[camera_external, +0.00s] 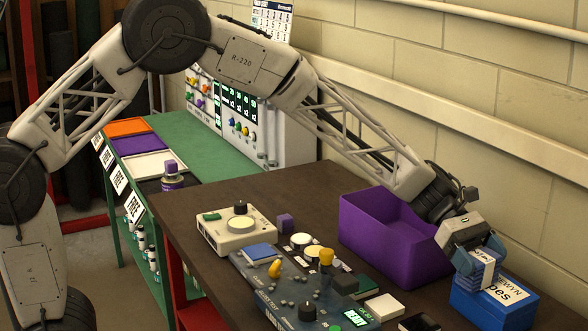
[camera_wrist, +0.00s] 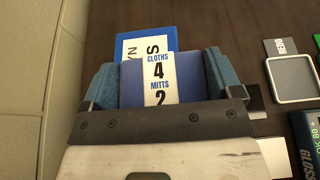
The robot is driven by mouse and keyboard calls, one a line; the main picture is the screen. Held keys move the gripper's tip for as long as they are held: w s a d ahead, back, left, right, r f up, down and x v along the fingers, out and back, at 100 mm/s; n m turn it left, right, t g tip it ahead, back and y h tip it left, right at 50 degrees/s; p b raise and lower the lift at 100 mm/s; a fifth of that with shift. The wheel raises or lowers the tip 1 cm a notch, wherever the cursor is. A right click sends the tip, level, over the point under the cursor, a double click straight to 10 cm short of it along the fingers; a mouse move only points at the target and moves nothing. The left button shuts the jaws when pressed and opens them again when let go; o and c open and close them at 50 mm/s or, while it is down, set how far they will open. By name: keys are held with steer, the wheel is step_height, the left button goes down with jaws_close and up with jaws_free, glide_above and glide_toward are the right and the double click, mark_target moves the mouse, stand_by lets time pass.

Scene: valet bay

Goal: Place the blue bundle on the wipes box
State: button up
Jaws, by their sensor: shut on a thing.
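The blue bundle (camera_wrist: 131,88) has a white label reading CLOTHS 4 MITTS 2 and sits between the blue fingers of my gripper (camera_wrist: 160,82). In the external view, my gripper (camera_external: 480,262) points down with the bundle (camera_external: 486,272) held in it. The wipes box (camera_external: 492,307) is a blue box with a white label on top, at the table's right end. The bundle is over or at the box's top and hides part of it; I cannot tell whether they touch. In the wrist view, the wipes box (camera_wrist: 160,36) shows partly behind the bundle.
A purple open bin (camera_external: 385,240) stands close behind my gripper, by the wall. A dark control panel (camera_external: 295,285) with knobs and a cream device (camera_external: 236,230) lie to the left. A white square (camera_external: 385,307) lies near the box. The dark table's back left is clear.

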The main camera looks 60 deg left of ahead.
steer(key=shift+f, duration=0.1)
steer(key=o, duration=0.9)
steer(key=shift+c, duration=0.2)
steer(key=shift+v, duration=0.85)
steer(key=v, duration=1)
steer(key=shift+r, duration=0.2)
steer(key=shift+a, duration=0.15)
